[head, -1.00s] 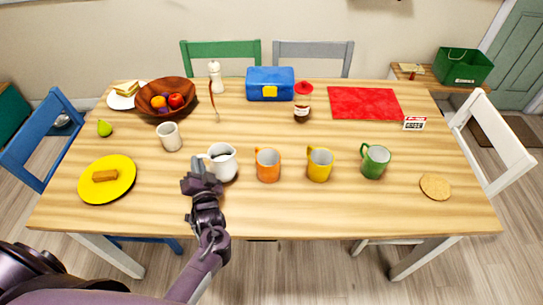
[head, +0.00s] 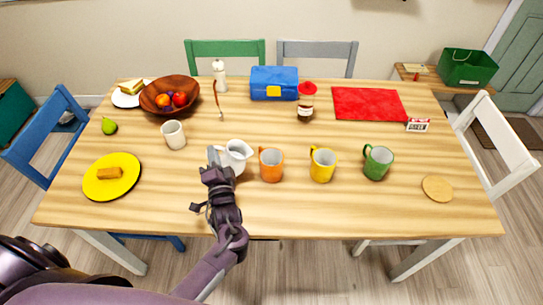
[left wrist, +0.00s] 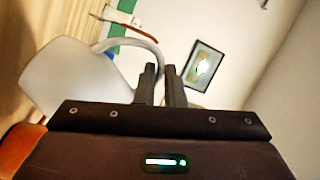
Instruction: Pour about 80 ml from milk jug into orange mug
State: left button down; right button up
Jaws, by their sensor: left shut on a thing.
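The white milk jug (head: 238,156) is close to the left of the orange mug (head: 271,165) in the head view and looks tilted toward it. My left gripper (head: 214,158) is at the jug's left side, shut on its handle. In the left wrist view the fingers (left wrist: 161,84) close on the grey curved handle, beside the jug's white body (left wrist: 75,80). The orange mug (left wrist: 14,150) shows at the lower left there. The mug stands upright. I cannot see a milk stream or the level in the mug. My right gripper is not in view.
A yellow mug (head: 322,165) and a green mug (head: 377,162) stand to the right of the orange one. A white cup (head: 173,135) and a yellow plate (head: 111,177) are to the left. The table front (head: 330,212) is clear.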

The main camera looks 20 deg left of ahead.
pick_arm(q)
jog(key=shift+w+d+r+m, duration=0.2)
jog(key=shift+d+r+m, duration=0.1)
jog(key=shift+d+m, duration=0.1)
jog(key=d+r+m, duration=0.1)
jog(key=d+r+m+p, duration=0.1)
jog(key=shift+w+r+t, duration=0.3)
jog(key=shift+w, duration=0.1)
jog(key=shift+w+d+r+m+t+h+p, duration=0.25)
jog(key=shift+d+r+m, duration=0.35)
jog(key=shift+m, duration=0.3)
jog(key=shift+w+d+r+m+t+h+p, duration=0.15)
jog(key=shift+d+r+m+p, duration=0.3)
jog(key=shift+m, duration=0.45)
jog(key=shift+d+r+m, duration=0.15)
jog(key=shift+r+m, duration=0.1)
jog(key=shift+m, duration=0.05)
jog(key=shift+w+d+r+m+t, duration=0.25)
jog(key=shift+d+r+m, duration=0.2)
jog(key=shift+m, duration=0.35)
jog(key=shift+d+r+m, duration=0.15)
jog(key=shift+d+m, duration=0.05)
jog(key=shift+m, duration=0.1)
jog(key=shift+w+d+r+m+h+p, duration=0.1)
jog(key=shift+d+r+m+h+p, duration=0.1)
jog(key=shift+d+m+h+p, duration=0.25)
